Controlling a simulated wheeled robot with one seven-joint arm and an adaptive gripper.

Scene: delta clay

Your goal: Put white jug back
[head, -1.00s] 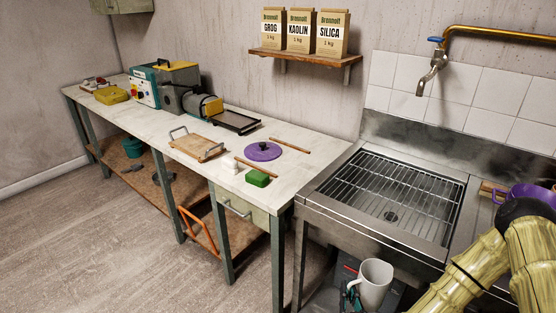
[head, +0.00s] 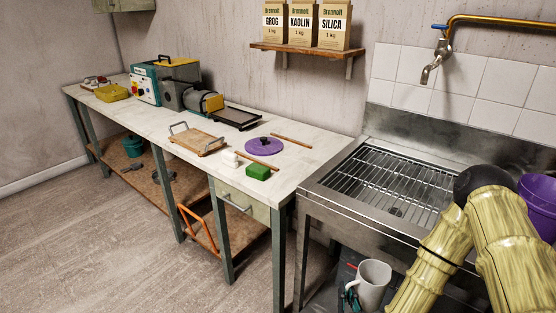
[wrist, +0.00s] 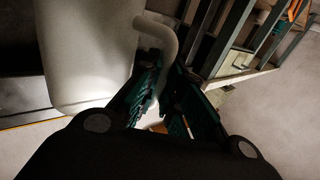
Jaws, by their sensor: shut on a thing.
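The white jug (head: 374,288) is upright or nearly so, low in front of the sink unit in the head view. In the wrist view its pale body (wrist: 85,45) fills the upper left, with its curved handle (wrist: 163,33) to the right. My gripper (head: 350,296) is at the jug's left side in the head view, small and partly hidden. In the wrist view my gripper's dark green fingers (wrist: 168,85) are closed around the lower part of the handle. The jug's base is hard to make out.
The steel sink (head: 385,190) has a wire rack, with a purple bucket (head: 540,205) at its right. The worktable (head: 225,165) holds a wooden board (head: 198,140), purple disc (head: 264,150) and green block (head: 258,172). A shelf (head: 305,52) holds three bags. Open floor lies left.

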